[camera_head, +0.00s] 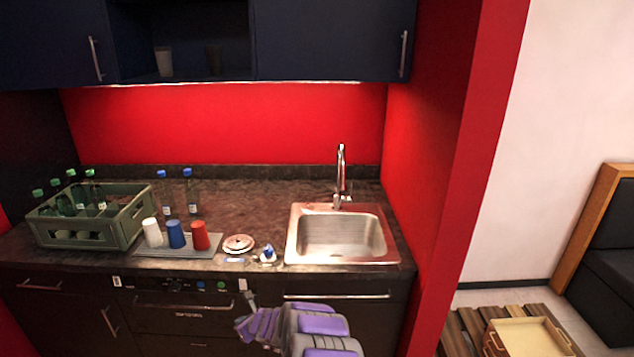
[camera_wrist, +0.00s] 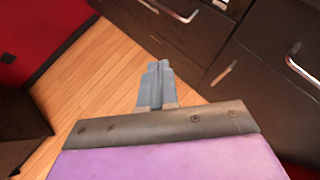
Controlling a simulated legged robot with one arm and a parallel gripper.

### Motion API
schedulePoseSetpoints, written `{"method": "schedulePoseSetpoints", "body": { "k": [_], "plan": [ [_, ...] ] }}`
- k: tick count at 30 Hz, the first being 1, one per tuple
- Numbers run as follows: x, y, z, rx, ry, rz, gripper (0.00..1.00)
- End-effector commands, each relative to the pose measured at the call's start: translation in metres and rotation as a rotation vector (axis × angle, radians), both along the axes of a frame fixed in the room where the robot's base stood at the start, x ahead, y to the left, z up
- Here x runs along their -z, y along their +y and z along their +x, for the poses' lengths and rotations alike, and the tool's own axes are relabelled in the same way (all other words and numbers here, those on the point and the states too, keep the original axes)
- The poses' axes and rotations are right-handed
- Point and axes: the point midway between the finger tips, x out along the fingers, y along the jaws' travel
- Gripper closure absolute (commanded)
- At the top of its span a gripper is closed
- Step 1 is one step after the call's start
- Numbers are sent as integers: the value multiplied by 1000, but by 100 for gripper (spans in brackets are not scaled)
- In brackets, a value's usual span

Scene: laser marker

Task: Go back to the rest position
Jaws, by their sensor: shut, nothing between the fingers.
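My gripper (camera_head: 247,299) is low in front of the counter's dark drawer fronts in the head view, at the end of my purple and grey arm. In the wrist view my gripper (camera_wrist: 158,68) has its grey fingers together and empty, above the wooden floor (camera_wrist: 95,75) and beside the dark cabinet fronts (camera_wrist: 215,45). It holds nothing and appears apart from the items on the counter.
The counter (camera_head: 262,192) carries a green crate (camera_head: 128,222) of bottles, two bottles, a tray (camera_head: 150,251) with white, blue and red cups, and a sink (camera_head: 342,237). Drawer handles (camera_head: 337,296) stick out near my arm.

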Motion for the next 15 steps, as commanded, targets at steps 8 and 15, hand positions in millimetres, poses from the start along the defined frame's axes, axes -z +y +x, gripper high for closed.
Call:
{"method": "schedulePoseSetpoints", "body": {
  "k": [8,15],
  "plan": [
    [-134,38,-43,-370,-221,28,100],
    [-227,33,-106,-685,-428,-11,100]
  ]
}}
